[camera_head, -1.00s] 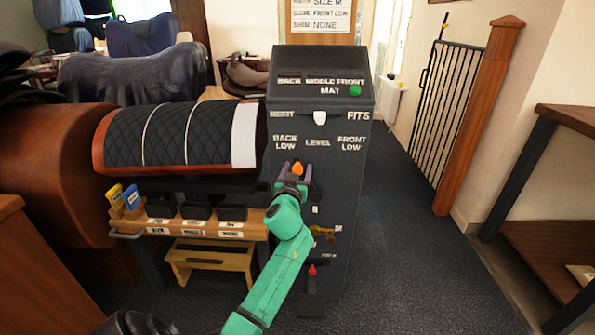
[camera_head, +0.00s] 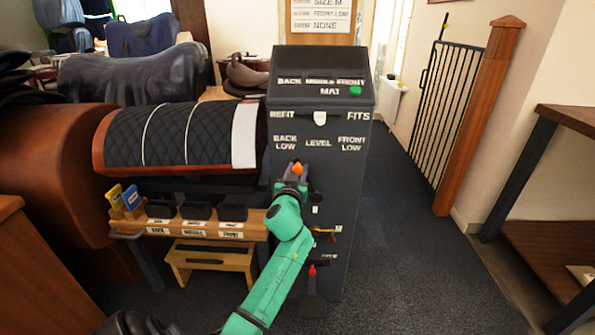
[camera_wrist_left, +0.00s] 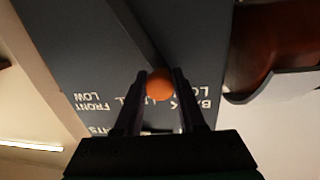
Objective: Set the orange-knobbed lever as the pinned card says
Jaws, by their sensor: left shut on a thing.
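The orange-knobbed lever (camera_head: 297,168) is on the front of a dark grey cabinet (camera_head: 345,200). Its knob stands below the labels BACK LOW, LEVEL and FRONT LOW, between BACK LOW and LEVEL in the picture. My left gripper (camera_head: 296,172) is shut on the orange knob. In the left wrist view the knob (camera_wrist_left: 160,84) sits between the two dark fingers, with the labels upside down. The pinned card (camera_head: 322,14) at the top reads SIZE M, FRONT LOW and NONE; its upper edge is cut off. My right gripper is not in view.
A white slider (camera_head: 320,118) sits between REFIT and FITS. Below the orange knob are a yellow lever (camera_head: 322,234) and a red-knobbed one (camera_head: 312,271). A quilted saddle form (camera_head: 175,135) and a wooden tray bench (camera_head: 190,226) stand left. Floor at right is clear.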

